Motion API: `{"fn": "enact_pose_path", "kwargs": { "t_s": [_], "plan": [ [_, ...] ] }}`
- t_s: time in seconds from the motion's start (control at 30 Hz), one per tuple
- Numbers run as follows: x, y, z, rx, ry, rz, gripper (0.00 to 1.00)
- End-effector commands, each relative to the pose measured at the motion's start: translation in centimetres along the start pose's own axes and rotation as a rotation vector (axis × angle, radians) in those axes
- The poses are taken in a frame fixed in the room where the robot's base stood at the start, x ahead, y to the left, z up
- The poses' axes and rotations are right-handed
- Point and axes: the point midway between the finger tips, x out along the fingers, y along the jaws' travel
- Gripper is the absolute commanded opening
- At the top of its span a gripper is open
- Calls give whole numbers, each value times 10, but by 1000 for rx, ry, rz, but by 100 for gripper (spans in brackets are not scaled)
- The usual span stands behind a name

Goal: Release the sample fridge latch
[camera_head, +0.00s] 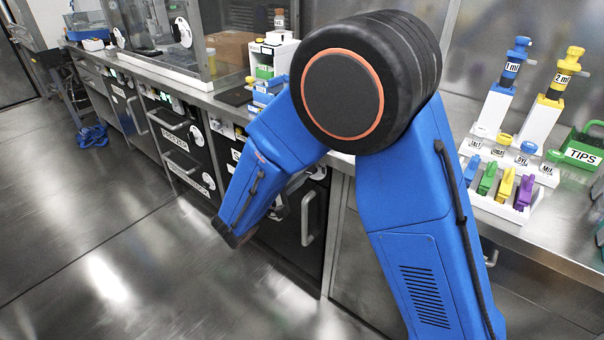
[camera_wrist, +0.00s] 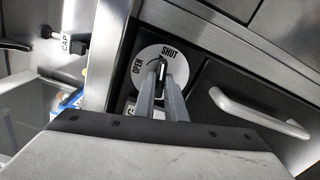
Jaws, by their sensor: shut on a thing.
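In the wrist view, a round white dial (camera_wrist: 150,52) marked OPEN and SHUT sits on a dark door front (camera_wrist: 225,80). A small latch knob (camera_wrist: 162,69) is at its middle. My gripper (camera_wrist: 163,76) reaches up to the dial, its two grey fingers close together and shut on the knob. OPEN is left of the fingers and SHUT is above them. The fingers partly cover the knob and lower dial, so I cannot tell its exact angle. In the head view my blue arm hides most of the gripper and latch.
The head view shows a dark door with a handle (camera_head: 307,218) beside my arm. Pipettes and a green TIPS box (camera_head: 580,148) stand on the bench. The floor at left is mostly clear.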

Motion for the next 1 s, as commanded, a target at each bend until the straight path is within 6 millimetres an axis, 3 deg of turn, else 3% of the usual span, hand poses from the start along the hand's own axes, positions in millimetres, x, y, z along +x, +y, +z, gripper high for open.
{"fn": "enact_pose_path", "kwargs": {
  "t_s": [1.0],
  "plan": [
    [-1, -1, 0, -961, 1, -1, 0]
  ]
}}
